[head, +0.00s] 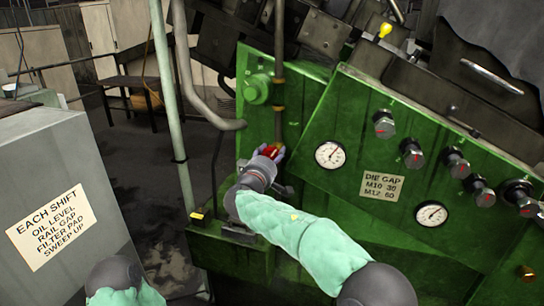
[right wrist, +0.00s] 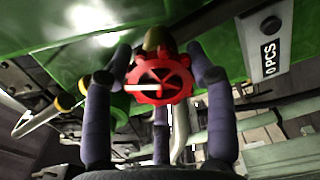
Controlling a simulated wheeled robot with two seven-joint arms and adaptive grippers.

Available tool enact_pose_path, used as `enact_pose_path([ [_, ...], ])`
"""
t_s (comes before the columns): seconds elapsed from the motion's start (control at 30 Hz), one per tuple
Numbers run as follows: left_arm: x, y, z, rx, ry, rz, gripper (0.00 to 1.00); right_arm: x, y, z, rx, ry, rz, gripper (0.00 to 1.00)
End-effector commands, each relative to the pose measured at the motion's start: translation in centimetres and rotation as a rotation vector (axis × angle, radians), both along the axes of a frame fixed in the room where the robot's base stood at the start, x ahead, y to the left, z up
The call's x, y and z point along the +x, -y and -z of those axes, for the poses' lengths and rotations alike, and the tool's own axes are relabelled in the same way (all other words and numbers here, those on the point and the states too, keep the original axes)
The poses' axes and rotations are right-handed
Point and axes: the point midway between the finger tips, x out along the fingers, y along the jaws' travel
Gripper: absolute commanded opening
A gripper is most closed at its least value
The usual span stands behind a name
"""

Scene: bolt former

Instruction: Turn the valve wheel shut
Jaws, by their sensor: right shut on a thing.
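The valve wheel (head: 270,151) is a small red handwheel on the front of the green machine, below a vertical pipe. In the head view my right gripper (head: 266,160) covers most of it. In the right wrist view the red spoked wheel (right wrist: 160,83) faces the camera, with a brass-coloured part behind it. The dark fingers of my right gripper (right wrist: 160,66) stand around the wheel and are shut on its rim. Exact finger contact is hard to see. My left gripper is not in view; only part of my left arm shows at the bottom left.
The green machine panel carries two gauges (head: 330,154), several black knobs (head: 412,153) and a die gap plate (head: 381,186). A grey cabinet (head: 60,140) with a shift notice stands at left. A pale green post (head: 172,100) rises between them. Dark floor lies behind.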

Motion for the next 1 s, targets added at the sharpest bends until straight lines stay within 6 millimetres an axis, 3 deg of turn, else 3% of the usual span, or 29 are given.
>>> enact_pose_path([
  [0.03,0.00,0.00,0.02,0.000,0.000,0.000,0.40,0.01,-0.29,0.68,0.003,-0.009,-0.005,0.23],
  [0.43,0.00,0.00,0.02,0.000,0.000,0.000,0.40,0.01,-0.31,0.64,0.008,-0.007,-0.006,0.23],
  [0.47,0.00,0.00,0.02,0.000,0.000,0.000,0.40,0.00,-0.32,0.65,0.007,-0.007,-0.006,0.62],
  [0.53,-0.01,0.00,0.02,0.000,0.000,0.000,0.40,0.01,-0.31,0.60,0.006,-0.006,-0.006,0.79],
  [1.0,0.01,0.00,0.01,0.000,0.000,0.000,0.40,-0.78,-0.43,0.04,0.008,0.002,-0.003,0.79],
])
